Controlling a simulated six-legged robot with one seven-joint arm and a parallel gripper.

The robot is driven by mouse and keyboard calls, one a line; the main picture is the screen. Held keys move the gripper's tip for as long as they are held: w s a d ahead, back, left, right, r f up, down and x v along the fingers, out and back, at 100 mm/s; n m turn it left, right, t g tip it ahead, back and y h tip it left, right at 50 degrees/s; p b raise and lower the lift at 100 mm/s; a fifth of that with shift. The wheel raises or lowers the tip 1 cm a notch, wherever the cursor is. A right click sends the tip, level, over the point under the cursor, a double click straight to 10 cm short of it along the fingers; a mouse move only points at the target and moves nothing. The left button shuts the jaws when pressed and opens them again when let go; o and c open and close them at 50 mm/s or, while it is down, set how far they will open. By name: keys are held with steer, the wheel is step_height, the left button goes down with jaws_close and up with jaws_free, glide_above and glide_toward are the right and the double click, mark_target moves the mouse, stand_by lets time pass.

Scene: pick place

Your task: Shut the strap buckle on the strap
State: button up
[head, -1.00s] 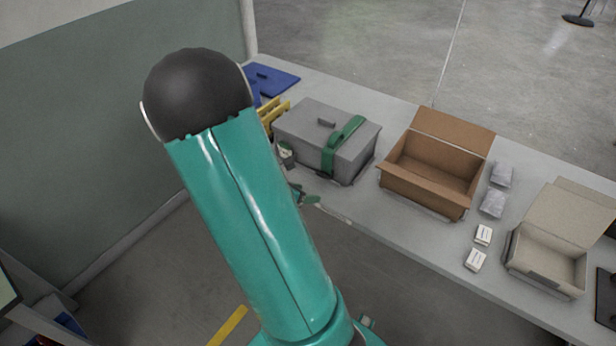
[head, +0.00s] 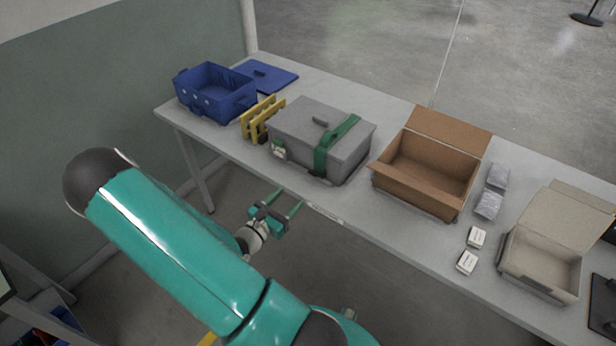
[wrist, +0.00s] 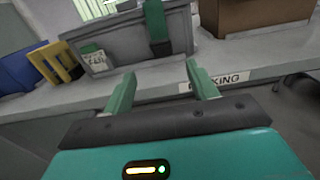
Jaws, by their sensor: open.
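A green strap (head: 333,144) runs over the lid and down the front of a grey lidded box (head: 304,133) on the table. The strap also shows in the wrist view (wrist: 155,22), hanging down the front of the grey box (wrist: 115,42). The buckle is too small to make out, so I cannot tell whether it is open or shut. My gripper (head: 288,204) is open and empty, in front of the table edge and apart from the strap. In the wrist view its two green fingers (wrist: 160,88) stand wide apart, pointing at the table's front.
A blue bin (head: 216,98) and yellow rack (head: 260,122) stand left of the grey box. An open brown carton (head: 425,178) stands to its right, then grey packets (head: 488,205), white small boxes (head: 467,262) and a beige box (head: 540,270). A bare strip of table (head: 365,215) lies in front.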

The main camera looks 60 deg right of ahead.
mark_target(312, 174)
steer(key=d, duration=0.4)
steer(key=s+d, duration=0.1)
steer(key=d, duration=0.2)
steer(key=s+d, duration=0.1)
steer(key=d, duration=0.3)
steer(key=shift+d, duration=0.3)
steer(key=shift+c, duration=0.5)
steer(key=c, duration=0.8)
steer(key=shift+d+r+y, duration=0.15)
steer(key=shift+r+y, duration=0.1)
steer(key=shift+y, duration=0.25)
steer(key=shift+d+r+y, duration=0.2)
steer(key=shift+d+y, duration=0.1)
steer(key=shift+y, duration=0.7)
steer(key=o, duration=0.9)
steer(key=shift+a, duration=0.1)
